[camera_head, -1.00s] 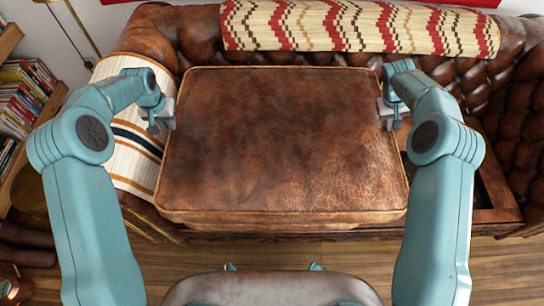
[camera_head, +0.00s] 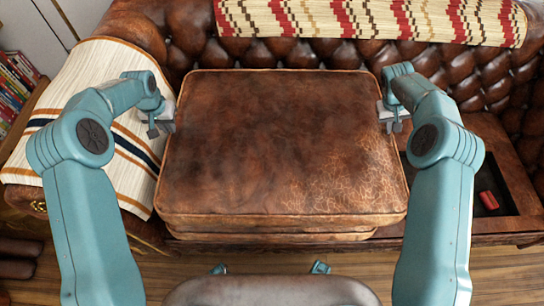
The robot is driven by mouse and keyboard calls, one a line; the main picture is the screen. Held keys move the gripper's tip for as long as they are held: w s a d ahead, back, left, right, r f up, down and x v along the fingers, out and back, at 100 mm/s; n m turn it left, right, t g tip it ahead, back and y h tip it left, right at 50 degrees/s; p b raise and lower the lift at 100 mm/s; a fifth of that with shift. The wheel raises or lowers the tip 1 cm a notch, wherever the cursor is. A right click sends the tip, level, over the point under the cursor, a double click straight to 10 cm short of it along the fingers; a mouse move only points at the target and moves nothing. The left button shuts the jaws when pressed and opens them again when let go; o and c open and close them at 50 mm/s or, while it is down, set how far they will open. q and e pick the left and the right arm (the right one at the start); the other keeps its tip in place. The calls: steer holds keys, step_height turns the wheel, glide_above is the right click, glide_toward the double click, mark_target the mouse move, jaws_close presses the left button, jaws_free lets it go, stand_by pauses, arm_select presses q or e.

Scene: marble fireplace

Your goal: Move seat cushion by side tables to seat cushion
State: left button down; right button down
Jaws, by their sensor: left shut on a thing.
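A large brown leather seat cushion (camera_head: 285,145) fills the middle of the head view, lying flat in front of the sofa back. It hides much of the sofa seat below. My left gripper (camera_head: 160,120) is shut on its left edge, near the far corner. My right gripper (camera_head: 393,115) is at the opposite edge and appears shut on it, though its fingertips are partly hidden. Whether the cushion touches the seat cannot be told.
The tufted leather sofa (camera_head: 450,70) stands behind. A striped throw (camera_head: 75,100) covers its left arm and a patterned one (camera_head: 370,18) its back. An open seat recess at right holds a small red object (camera_head: 488,200). Books (camera_head: 15,85) stand at far left.

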arm_select(q)
steer(key=shift+w+r, duration=0.1)
steer(key=shift+w, duration=0.1)
arm_select(e)
steer(key=shift+w, duration=0.2)
arm_select(q)
steer(key=shift+s, duration=0.1)
arm_select(e)
steer(key=shift+s+r, duration=0.1)
steer(key=shift+r, duration=0.1)
